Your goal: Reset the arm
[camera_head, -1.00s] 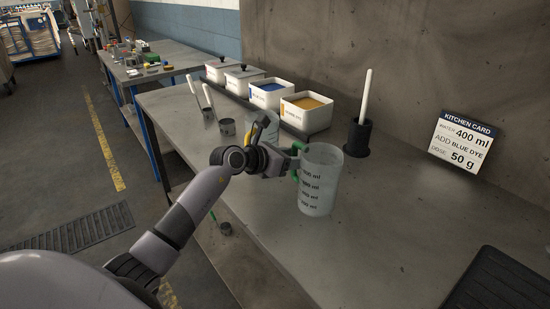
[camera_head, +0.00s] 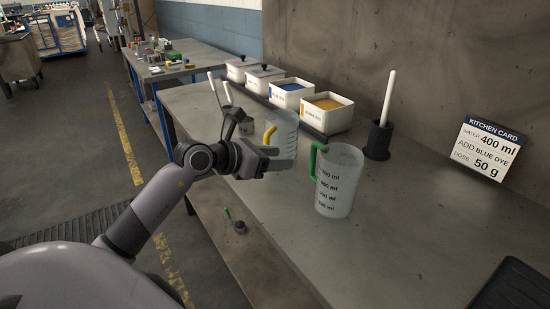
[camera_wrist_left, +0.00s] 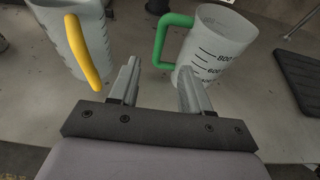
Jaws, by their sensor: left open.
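My left gripper (camera_head: 284,158) is open and empty in the head view, above the front part of the workbench. Its two fingers (camera_wrist_left: 158,82) stand apart in the left wrist view with nothing between them. A measuring jug with a green handle (camera_head: 338,182) stands upright on the bench, to the right of the gripper and apart from it; it also shows in the left wrist view (camera_wrist_left: 212,45). A second jug with a yellow handle (camera_head: 284,136) stands behind the gripper, partly hidden; it also shows in the left wrist view (camera_wrist_left: 72,40). My right gripper is out of view.
A row of bins holds blue (camera_head: 290,86) and orange dye (camera_head: 328,102) at the back. A black holder with a white stick (camera_head: 379,140) and a kitchen card (camera_head: 483,148) stand right. A dark mat (camera_head: 510,288) lies front right. Bare bench surrounds the green-handled jug.

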